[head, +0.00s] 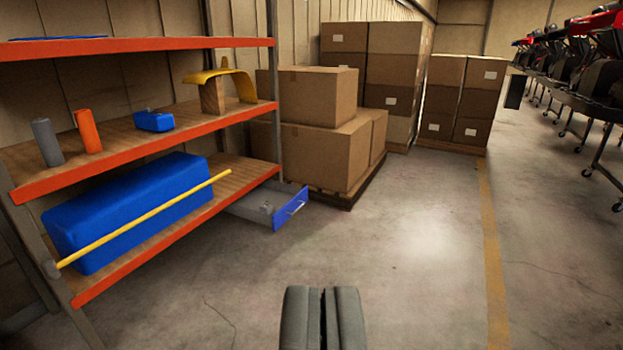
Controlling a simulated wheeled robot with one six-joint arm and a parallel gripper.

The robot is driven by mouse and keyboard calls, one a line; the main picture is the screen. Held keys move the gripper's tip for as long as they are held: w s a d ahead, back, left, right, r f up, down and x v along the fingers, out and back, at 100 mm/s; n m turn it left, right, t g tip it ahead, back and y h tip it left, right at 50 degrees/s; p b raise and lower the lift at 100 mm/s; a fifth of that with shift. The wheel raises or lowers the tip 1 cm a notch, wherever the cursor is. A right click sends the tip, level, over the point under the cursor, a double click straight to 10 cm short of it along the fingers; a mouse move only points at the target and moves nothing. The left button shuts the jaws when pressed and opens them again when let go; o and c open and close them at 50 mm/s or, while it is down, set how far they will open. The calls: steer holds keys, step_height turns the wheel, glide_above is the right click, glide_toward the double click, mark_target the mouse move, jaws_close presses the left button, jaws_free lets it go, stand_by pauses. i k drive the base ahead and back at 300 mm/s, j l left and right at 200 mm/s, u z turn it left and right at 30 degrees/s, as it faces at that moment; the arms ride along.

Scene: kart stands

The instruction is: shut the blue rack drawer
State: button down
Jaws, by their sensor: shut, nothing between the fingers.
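The blue rack drawer (291,208) stands pulled out at the far end of the orange rack, low down, beyond the lower shelf. My gripper (323,292) is at the bottom middle of the view, shut and empty. It is apart from the drawer, which lies farther off, up and to the left in the picture.
The orange rack (150,181) holds a large blue box (130,210) with a yellow bar (150,216) in front. Stacked cartons (325,155) on a pallet stand just behind the drawer. Karts on stands (590,75) line the right. The middle floor is clear.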

mark_target(286, 200)
steer(key=i, duration=1.9)
steer(key=i+u, duration=0.15)
steer(key=i, duration=0.5)
steer(key=i+l+u, duration=0.15)
steer(key=i, duration=0.45)
